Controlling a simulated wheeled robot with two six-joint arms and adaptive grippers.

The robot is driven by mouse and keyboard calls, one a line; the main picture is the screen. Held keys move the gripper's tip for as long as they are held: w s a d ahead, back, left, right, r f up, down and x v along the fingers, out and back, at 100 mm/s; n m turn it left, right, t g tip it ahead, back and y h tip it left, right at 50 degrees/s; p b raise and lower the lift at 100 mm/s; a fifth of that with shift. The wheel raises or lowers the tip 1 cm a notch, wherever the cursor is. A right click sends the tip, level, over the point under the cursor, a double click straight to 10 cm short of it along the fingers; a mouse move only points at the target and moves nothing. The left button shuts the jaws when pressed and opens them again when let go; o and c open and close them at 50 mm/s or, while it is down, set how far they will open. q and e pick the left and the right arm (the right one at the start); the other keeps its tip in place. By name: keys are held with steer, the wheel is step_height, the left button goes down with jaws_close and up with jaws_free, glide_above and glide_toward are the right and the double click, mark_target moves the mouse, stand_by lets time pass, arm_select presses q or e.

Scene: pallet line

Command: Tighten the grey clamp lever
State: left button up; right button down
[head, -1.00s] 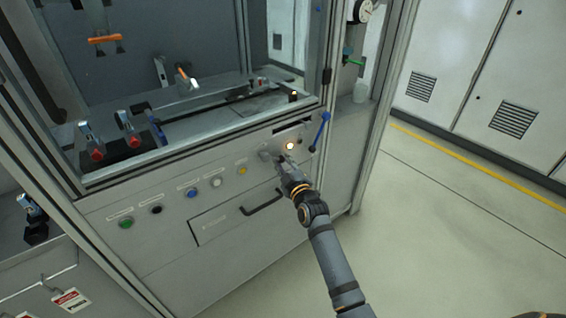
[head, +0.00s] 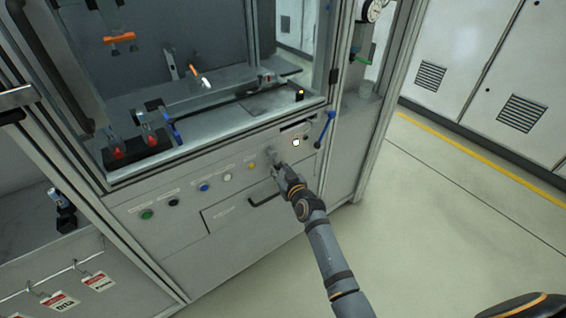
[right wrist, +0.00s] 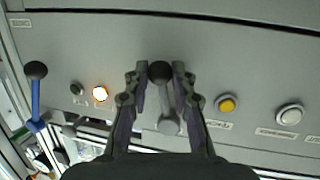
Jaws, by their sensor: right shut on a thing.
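The grey clamp lever (right wrist: 169,107) is on the front panel of the machine. In the right wrist view its round grey hub (right wrist: 168,126) is at the lower middle and its dark ball knob is at the top, between my fingertips. My right gripper (right wrist: 160,73) is shut on the lever at the knob end. In the head view the right gripper (head: 279,170) is at the panel, just below the lever's hub (head: 270,153), and hides most of the lever. My left gripper is not in view.
A lit button (head: 296,142) and a blue lever (head: 325,130) are right of the grey lever in the head view. A yellow button (head: 251,166) is to its left. A drawer with a black handle (head: 263,199) is below. The floor (head: 440,220) at right is clear.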

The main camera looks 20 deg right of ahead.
steer(key=shift+s+a+m+g+y+p, duration=0.15)
steer(key=shift+a+m+y+p, duration=0.2)
steer(key=shift+m, duration=0.25)
steer(key=shift+s+a+m+g+y+p, duration=0.15)
steer(key=shift+a+m+p, duration=0.1)
steer(key=shift+a+m, duration=0.3)
steer(key=shift+d+f, duration=0.1)
steer(key=c, duration=1.1)
jaws_free()
steer(key=v, duration=1.2)
